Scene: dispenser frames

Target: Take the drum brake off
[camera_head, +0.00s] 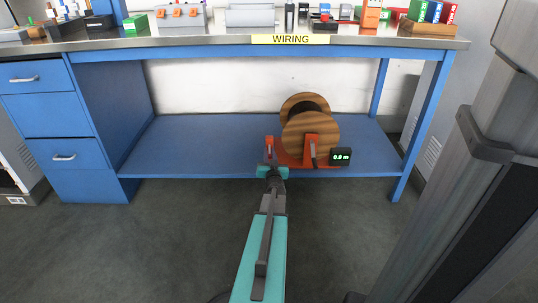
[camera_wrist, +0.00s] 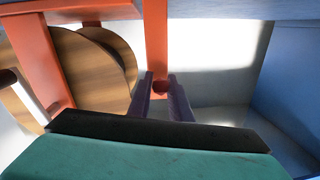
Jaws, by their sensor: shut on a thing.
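A wooden cable drum (camera_head: 318,135) stands in an orange-red stand (camera_head: 290,158) on the bench's lower shelf. It also shows at the left of the wrist view (camera_wrist: 112,65). My gripper (camera_head: 270,160) reaches the left side of the stand, at an orange post (camera_head: 269,145). A dark grey lever (camera_head: 313,152) shows at the stand's front post. I cannot tell which part is the brake.
A small green-lit display (camera_head: 341,157) sits to the right of the stand. The blue lower shelf (camera_head: 190,145) is clear to the left. Blue drawers (camera_head: 65,130) close it off at left, a bench leg (camera_head: 420,125) at right. The worktop (camera_head: 200,38) is overhead.

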